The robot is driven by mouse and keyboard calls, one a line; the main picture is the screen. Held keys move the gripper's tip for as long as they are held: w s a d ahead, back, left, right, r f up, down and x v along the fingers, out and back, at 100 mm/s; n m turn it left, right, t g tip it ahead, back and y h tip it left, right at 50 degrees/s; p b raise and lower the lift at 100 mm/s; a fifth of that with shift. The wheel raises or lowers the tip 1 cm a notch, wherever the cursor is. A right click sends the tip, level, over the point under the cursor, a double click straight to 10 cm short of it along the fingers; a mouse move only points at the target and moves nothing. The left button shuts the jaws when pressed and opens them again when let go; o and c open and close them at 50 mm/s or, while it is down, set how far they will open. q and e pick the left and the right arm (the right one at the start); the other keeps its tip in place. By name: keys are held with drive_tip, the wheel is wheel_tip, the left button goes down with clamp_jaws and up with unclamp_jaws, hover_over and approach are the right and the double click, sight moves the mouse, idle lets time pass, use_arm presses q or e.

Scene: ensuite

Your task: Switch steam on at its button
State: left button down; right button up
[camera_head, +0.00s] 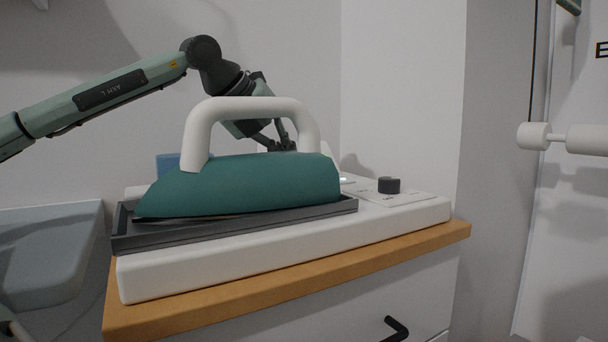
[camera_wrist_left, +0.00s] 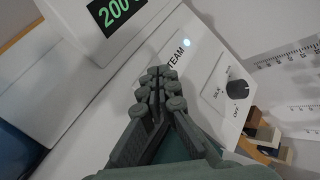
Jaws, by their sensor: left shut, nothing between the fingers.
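The white steam station (camera_head: 290,250) carries a teal iron (camera_head: 250,185) with a white handle, resting on a dark grey tray. In the left wrist view its panel has a label reading "TEAM" (camera_wrist_left: 178,53), the first letter hidden, and a small lit bluish-white light (camera_wrist_left: 187,42) beside it. My left gripper (camera_head: 284,146) is behind the iron, partly hidden by it and its handle. In the left wrist view the left gripper (camera_wrist_left: 160,75) is shut and empty, fingertips over the panel close to the label. I cannot tell whether they touch it. No separate steam button is clearly visible.
A dark knob (camera_head: 389,185) stands on the panel's right part; it also shows in the wrist view (camera_wrist_left: 238,87). A display box reading 200 (camera_wrist_left: 115,10) is close to the fingers. The station sits on a wooden-topped cabinet (camera_head: 420,243). A wall stands behind.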

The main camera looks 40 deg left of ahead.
use_arm(q)
drive_tip(key=shift+r, duration=0.15)
wheel_tip(320, 180, up, 6)
drive_tip(key=p, duration=0.5)
